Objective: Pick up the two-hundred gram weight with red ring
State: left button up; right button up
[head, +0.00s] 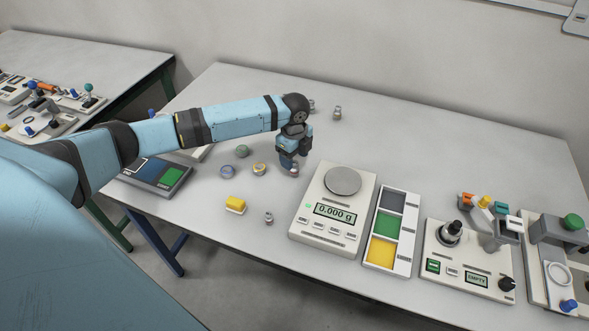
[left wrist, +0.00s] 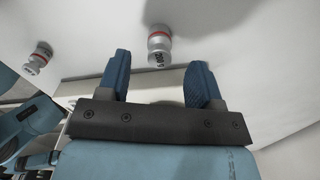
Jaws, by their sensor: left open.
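A small silver weight with a red ring (left wrist: 159,45) stands on the table in the left wrist view, just past the fingertips and in line with the gap between them. My left gripper (left wrist: 157,82) is open and empty, with one blue finger to each side of the gap. In the head view the left gripper (head: 289,163) points down at the table left of the scale, largely hiding the weight there.
The scale (head: 305,222) reads 0.000 g, right of the gripper. A tray with grey, green and yellow compartments (head: 404,228) stands beside it. The back right of the table is clear.

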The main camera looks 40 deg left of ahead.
aim_at(294, 163)
pick_arm(q)
notch_tip(294, 163, down, 3)
jog(key=shift+f, duration=0.1)
grip_shut()
